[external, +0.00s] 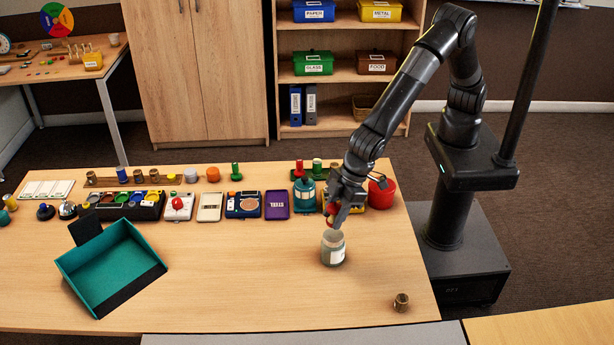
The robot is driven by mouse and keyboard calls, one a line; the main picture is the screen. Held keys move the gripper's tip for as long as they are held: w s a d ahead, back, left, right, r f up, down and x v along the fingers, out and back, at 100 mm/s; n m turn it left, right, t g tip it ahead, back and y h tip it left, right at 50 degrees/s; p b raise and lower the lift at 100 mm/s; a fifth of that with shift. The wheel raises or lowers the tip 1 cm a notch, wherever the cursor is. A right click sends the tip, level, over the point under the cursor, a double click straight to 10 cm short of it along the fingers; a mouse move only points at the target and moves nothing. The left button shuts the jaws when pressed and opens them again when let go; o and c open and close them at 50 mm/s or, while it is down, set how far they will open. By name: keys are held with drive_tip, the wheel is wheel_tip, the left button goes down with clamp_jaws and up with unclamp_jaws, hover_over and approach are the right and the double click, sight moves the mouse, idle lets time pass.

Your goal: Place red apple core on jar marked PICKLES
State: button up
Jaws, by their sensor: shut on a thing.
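A glass jar (332,249) with a white label stands upright on the table, right of the middle; the label's writing is too small to read. My gripper (336,213) points down over the jar. It is shut on a small red thing that looks like the red apple core (330,210). The core is just above the jar's mouth; I cannot tell whether it touches the rim. The fingers partly hide it.
A teal open box (110,265) sits at the front left. A small brown cylinder (401,301) stands near the right front edge. Behind the jar are a teal lantern-like jar (307,196), a red container (382,193) and a purple case (277,204). The table's front middle is clear.

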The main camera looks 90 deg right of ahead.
drive_tip(key=shift+f, duration=2.05)
drive_tip(key=o, duration=1)
drive_tip(key=shift+f, duration=0.1)
drive_tip(key=shift+c, duration=0.2)
drive_tip(key=v, duration=1.2)
